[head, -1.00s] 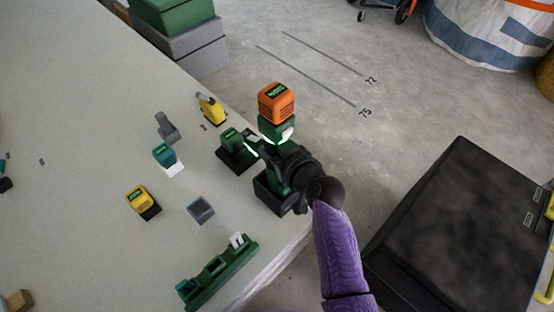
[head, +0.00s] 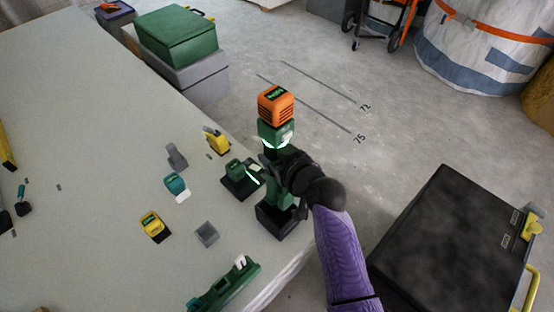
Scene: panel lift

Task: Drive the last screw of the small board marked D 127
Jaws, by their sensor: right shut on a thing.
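A green power tool (head: 277,134) with an orange block-shaped end (head: 276,104) stands upright at the table's right edge in the head view. Its lower green part runs down to a black base (head: 276,222). My right gripper (head: 280,178) is shut on the tool's green body, and the dark gripper and wrist hide part of it. I cannot tell whether the black base touches the table. My left gripper is not in view. No small board marked D 127 and no screw can be made out.
The pale table (head: 90,130) holds a green and black block (head: 239,178), a teal piece (head: 176,186), yellow pieces (head: 153,224), a grey cube (head: 207,234) and a green rack (head: 228,286). Green (head: 178,34) and grey boxes stand behind. A black-topped case (head: 448,240) is at right.

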